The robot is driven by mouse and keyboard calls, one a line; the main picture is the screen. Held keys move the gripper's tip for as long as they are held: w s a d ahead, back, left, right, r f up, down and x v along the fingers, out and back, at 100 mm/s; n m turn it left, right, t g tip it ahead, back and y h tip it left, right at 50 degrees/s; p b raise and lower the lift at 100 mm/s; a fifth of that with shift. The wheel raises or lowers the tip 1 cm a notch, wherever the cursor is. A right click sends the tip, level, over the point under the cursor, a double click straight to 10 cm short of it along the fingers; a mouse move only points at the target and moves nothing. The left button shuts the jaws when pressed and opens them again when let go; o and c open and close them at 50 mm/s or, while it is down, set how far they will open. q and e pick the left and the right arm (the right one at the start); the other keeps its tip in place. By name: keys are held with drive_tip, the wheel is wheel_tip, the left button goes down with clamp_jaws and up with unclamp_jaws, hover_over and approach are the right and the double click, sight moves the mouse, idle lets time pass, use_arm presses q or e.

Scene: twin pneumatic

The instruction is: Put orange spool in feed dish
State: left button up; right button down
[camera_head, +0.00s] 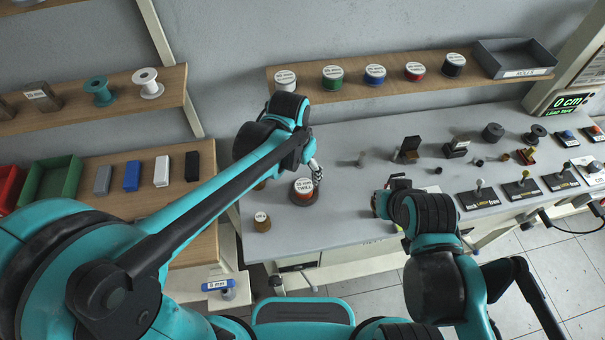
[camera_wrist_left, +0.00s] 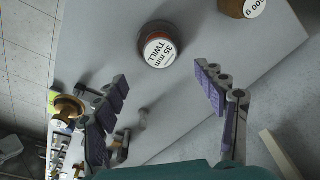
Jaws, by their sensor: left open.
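An orange-brown spool with a white top reading "35 mm TWILL" (camera_head: 304,187) stands upright on the grey bench, with a dark round base under or around it. The spool also shows in the left wrist view (camera_wrist_left: 160,50), top centre. My left gripper (camera_head: 317,172) is just above and to its right in the head view. In the left wrist view its purple-padded fingers (camera_wrist_left: 165,95) are spread with nothing between them, apart from the spool. My right gripper (camera_head: 384,203) is over the bench to the right; its fingers are unclear. I cannot identify the feed dish for certain.
A brass weight (camera_head: 262,222) stands at the bench's front left. A wall shelf (camera_head: 340,95) holds several labelled spools and a grey tray (camera_head: 515,58). Black-based levers (camera_head: 522,189) and small parts fill the bench's right side. A green bin (camera_head: 52,180) stands left.

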use_arm(q)
drive_tip(key=shift+s+a+r, duration=0.1)
drive_tip(key=shift+r, duration=0.7)
drive_tip(key=shift+s+a+r, duration=0.1)
drive_tip(key=shift+r, duration=0.65)
drive_tip(key=s+a+r+n+t, duration=0.1)
drive_tip(key=s+a+n+t, duration=0.2)
drive_tip(key=s+a, duration=0.2)
drive_tip(key=s+a+r+n+t+y, duration=0.1)
drive_tip(key=s+a, duration=0.4)
drive_tip(key=a, duration=0.6)
drive_tip(key=shift+a+r+n+t, duration=0.25)
drive_tip(key=shift+r+n+t, duration=0.15)
drive_tip(key=shift+n+t, duration=0.75)
drive_tip(key=shift+n+g, duration=0.25)
